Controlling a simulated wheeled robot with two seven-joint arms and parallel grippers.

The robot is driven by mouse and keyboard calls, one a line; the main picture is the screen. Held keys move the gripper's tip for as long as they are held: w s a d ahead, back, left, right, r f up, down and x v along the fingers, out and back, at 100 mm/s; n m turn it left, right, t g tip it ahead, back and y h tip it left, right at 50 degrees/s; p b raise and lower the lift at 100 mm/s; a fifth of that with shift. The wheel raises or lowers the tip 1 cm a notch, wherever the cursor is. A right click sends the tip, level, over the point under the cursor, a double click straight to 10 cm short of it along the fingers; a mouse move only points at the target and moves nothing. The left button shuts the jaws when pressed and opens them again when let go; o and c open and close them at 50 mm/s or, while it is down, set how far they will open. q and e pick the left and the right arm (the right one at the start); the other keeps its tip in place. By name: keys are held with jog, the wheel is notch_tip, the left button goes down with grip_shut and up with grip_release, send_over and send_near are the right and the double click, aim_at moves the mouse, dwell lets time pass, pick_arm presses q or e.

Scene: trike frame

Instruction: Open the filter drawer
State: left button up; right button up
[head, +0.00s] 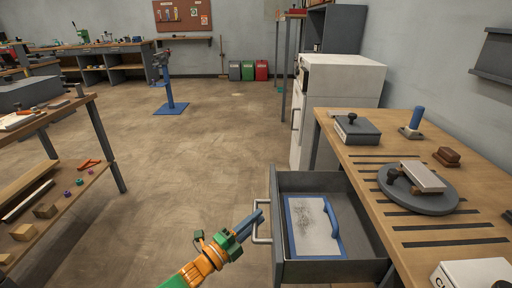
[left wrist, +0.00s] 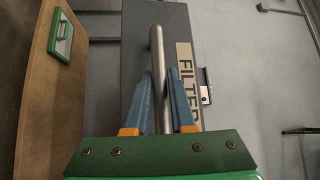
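The filter drawer (head: 333,271) stands pulled out from under the right-hand workbench, and its inside shows. A flat panel with a blue frame and blue handle (head: 312,226) lies in it. The drawer front reads "FILTER" in the left wrist view (left wrist: 187,85). Its metal bar handle (head: 262,241) is on the front. My left gripper (head: 259,216) is at this handle; in the left wrist view its blue fingers (left wrist: 160,95) are close on both sides of the bar handle (left wrist: 157,45), shut on it. My right gripper is not in view.
The workbench (head: 345,151) holds a grey turntable (head: 418,194), a dark box (head: 357,130) and a white box at the near edge. A white cabinet (head: 340,90) stands behind it. A shelf with loose parts is at the left. The floor between is clear.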

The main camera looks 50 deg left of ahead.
pick_arm(q)
jog(key=o, duration=0.3)
jog(key=s+f, duration=0.1)
jog(key=s, duration=0.6)
jog(key=shift+d, duration=0.25)
